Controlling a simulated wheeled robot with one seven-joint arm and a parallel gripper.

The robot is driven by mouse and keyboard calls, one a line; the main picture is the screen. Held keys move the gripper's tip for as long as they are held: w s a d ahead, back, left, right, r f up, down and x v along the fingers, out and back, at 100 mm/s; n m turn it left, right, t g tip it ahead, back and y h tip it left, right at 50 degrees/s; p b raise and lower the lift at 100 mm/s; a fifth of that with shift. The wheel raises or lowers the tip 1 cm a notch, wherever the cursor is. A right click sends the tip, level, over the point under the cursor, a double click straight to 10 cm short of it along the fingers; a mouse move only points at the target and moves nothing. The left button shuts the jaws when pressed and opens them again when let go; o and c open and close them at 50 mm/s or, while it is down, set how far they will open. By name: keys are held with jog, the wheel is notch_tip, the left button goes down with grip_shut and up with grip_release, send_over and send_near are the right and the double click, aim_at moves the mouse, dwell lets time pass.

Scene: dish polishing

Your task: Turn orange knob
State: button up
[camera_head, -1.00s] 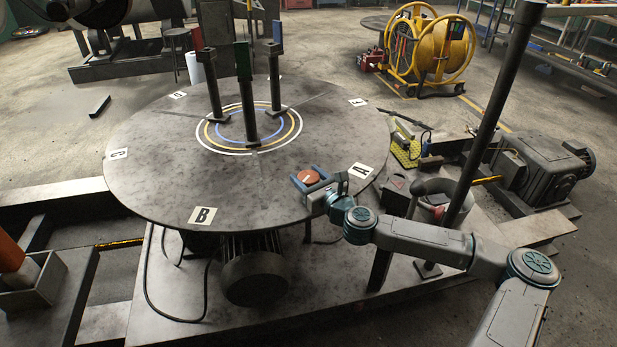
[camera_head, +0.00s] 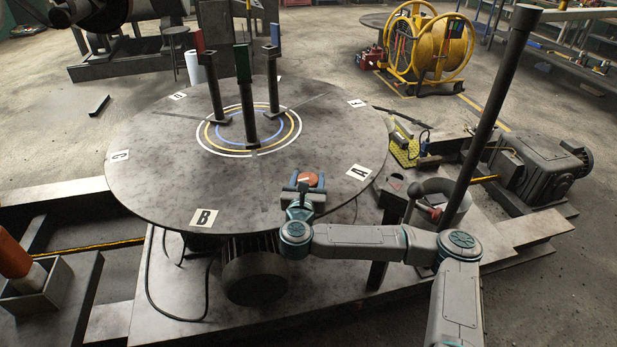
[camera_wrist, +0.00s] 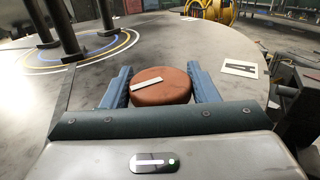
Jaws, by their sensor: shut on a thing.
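The orange knob (camera_head: 307,179) is a round disc with a white stripe on its top, near the front edge of the round grey table (camera_head: 150,185). In the wrist view the knob (camera_wrist: 160,86) sits between the two blue fingers of my gripper (camera_wrist: 162,84). The fingers are shut on its left and right sides. The white stripe points left and slightly down in the wrist view. In the head view my gripper (camera_head: 308,181) reaches over the table's front edge, and the knob's lower part is hidden.
Label B (camera_head: 204,218) lies left of my gripper and label A (camera_head: 358,172) lies right. Three posts with coloured tops, one of them green (camera_head: 243,95), stand on the ringed centre. A dark upright pole (camera_head: 490,130) stands right of the table.

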jog(key=m+h+p, duration=0.1)
jog(key=h, duration=0.1)
jog(key=m+h+p, duration=0.1)
jog(key=h+p, duration=0.1)
jog(key=shift+r+m+g, duration=0.2)
jog(key=shift+m+g, duration=0.1)
jog(key=shift+g, duration=0.1)
jog(key=m+h+p, duration=0.1)
jog(key=p, duration=0.1)
jog(key=shift+g+p, duration=0.3)
jog(key=shift+p, duration=0.1)
jog(key=shift+f+m+g+h+p, duration=0.2)
jog(key=shift+m+g+h+p, duration=0.15)
jog(key=shift+h+p, duration=0.45)
jog(key=o, duration=1)
jog(key=shift+f+b, duration=0.15)
jog(key=shift+b, duration=0.45)
jog(key=shift+s+a+f+b, duration=0.15)
jog(key=shift+a+b, duration=0.2)
jog(key=shift+b, duration=0.65)
jog(key=b, duration=0.4)
jog(key=shift+s+a, duration=0.3)
jog(key=shift+a, duration=0.05)
jog(key=shift+s+b, duration=0.1)
jog(key=shift+b, duration=0.45)
